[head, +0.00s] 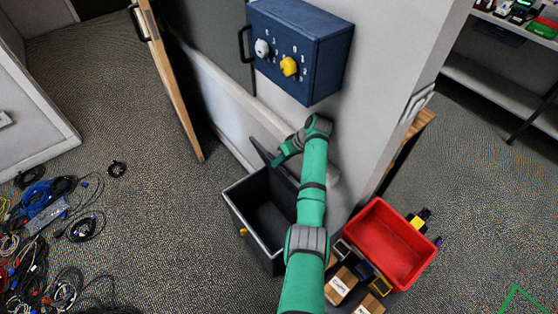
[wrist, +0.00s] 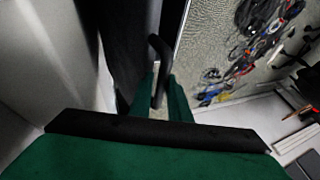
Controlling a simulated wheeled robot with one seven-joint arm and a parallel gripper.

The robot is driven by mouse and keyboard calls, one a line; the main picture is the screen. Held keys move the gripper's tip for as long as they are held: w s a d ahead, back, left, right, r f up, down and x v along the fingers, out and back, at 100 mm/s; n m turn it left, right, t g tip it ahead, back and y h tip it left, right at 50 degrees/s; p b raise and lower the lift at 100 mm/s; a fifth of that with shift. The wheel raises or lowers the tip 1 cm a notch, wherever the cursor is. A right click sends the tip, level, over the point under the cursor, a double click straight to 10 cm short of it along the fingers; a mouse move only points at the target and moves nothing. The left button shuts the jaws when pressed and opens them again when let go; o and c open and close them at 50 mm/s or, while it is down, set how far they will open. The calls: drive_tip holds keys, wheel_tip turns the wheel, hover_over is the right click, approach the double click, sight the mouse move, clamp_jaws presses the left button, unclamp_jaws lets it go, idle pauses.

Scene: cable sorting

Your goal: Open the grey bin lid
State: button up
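The grey bin (head: 236,212) stands on the carpet below the blue wall box, and its dark inside shows from above. Its lid (head: 262,150) is raised at the back, toward the wall, and partly hidden by my arm. In the wrist view the lid seems to be the dark panel (wrist: 115,40) at upper left. My green gripper (head: 279,160) is at the lid. In the wrist view a black bar handle (wrist: 158,45) runs between the two close-set green fingers (wrist: 162,92), which appear shut on it. The exact contact is hard to see.
A blue box (head: 300,45) with white and yellow knobs hangs on the wall above. A red bin (head: 385,245) and cardboard boxes (head: 340,286) stand right of my arm. A wooden door edge (head: 172,80) is at left. Tangled cables (head: 45,220) lie far left; carpet between is clear.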

drive_tip(key=shift+f, duration=0.15)
drive_tip(key=shift+r, duration=0.3)
drive_tip(key=r, duration=0.3)
drive_tip(key=shift+s+r, duration=0.2)
drive_tip(key=shift+r, duration=0.05)
drive_tip(key=s+r, duration=0.9)
drive_tip(key=s, duration=0.4)
drive_tip(key=shift+s+a+r, duration=0.2)
drive_tip(key=shift+s+a, duration=0.1)
drive_tip(key=shift+a, duration=0.05)
